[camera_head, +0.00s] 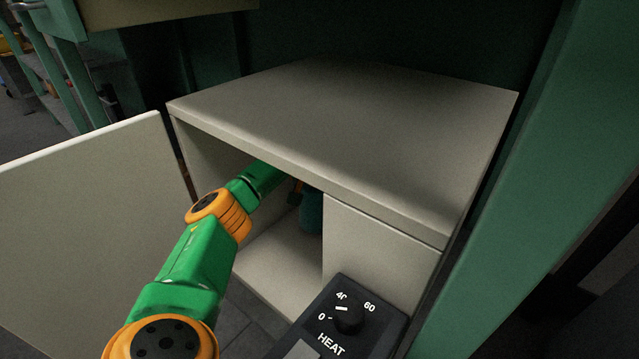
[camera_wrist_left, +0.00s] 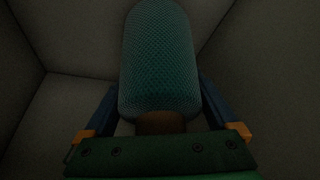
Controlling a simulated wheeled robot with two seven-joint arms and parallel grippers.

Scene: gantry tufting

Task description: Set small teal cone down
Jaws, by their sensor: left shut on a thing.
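The small teal cone (camera_head: 312,212) shows partly inside the open cabinet, behind the edge of its front panel. In the left wrist view the teal cone (camera_wrist_left: 157,60) is large, with a mesh-like surface and a brown base end towards the camera. My left arm reaches into the cabinet opening. My left gripper (camera_wrist_left: 158,92) is shut on the cone, one blue finger on each side. In the head view the gripper is mostly hidden by the cabinet top and shadow. Whether the cone touches the cabinet floor cannot be told. My right gripper is not in view.
The cabinet (camera_head: 350,130) has a flat bare top and a fixed front panel (camera_head: 375,255) right of the opening. Its door (camera_head: 85,230) stands open at left. A black HEAT dial box (camera_head: 350,325) is in front. The visible cabinet floor (camera_head: 280,260) is clear.

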